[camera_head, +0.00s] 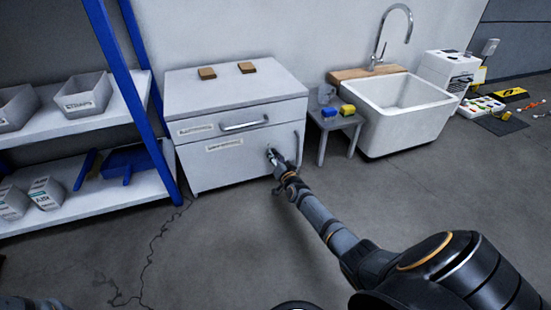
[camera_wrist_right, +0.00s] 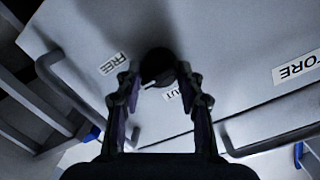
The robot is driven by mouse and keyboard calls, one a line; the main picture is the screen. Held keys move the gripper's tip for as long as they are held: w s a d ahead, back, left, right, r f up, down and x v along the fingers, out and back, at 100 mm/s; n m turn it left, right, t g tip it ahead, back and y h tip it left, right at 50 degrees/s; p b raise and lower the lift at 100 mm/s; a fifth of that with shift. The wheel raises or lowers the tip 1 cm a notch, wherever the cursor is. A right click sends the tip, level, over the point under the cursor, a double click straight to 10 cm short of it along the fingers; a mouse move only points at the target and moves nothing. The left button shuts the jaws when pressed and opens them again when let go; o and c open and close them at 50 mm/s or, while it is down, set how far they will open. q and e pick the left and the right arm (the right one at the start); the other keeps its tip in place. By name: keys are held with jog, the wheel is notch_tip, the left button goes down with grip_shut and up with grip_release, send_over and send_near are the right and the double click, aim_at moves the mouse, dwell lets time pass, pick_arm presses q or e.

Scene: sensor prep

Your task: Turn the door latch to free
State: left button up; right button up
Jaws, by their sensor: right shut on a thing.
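The white cabinet (camera_head: 225,165) stands against the wall, with a drawer on top and a door below. The door latch is a round black knob (camera_wrist_right: 158,62) with a white pointer mark, in the right wrist view. The FREE label (camera_wrist_right: 112,63) is left of the knob; another label (camera_wrist_right: 172,94), partly hidden and ending in "UT", is below it. The pointer mark lies between these labels. My right gripper (camera_head: 272,156) is at the door front; in the wrist view its fingers (camera_wrist_right: 158,82) are on both sides of the knob, shut on it. My left gripper is not in view.
A drawer handle (camera_head: 245,125) is above the right gripper. A small table (camera_head: 336,123) with blue and yellow items and a white sink (camera_head: 400,125) stand right of the cabinet. A blue-framed shelf (camera_head: 125,190) is on the left. The floor in front is clear.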

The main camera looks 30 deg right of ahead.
dwell(0.4)
jog(key=o, duration=1.2)
jog(key=shift+s, duration=0.1)
jog(key=v, duration=1.2)
jog(key=shift+a, duration=0.1)
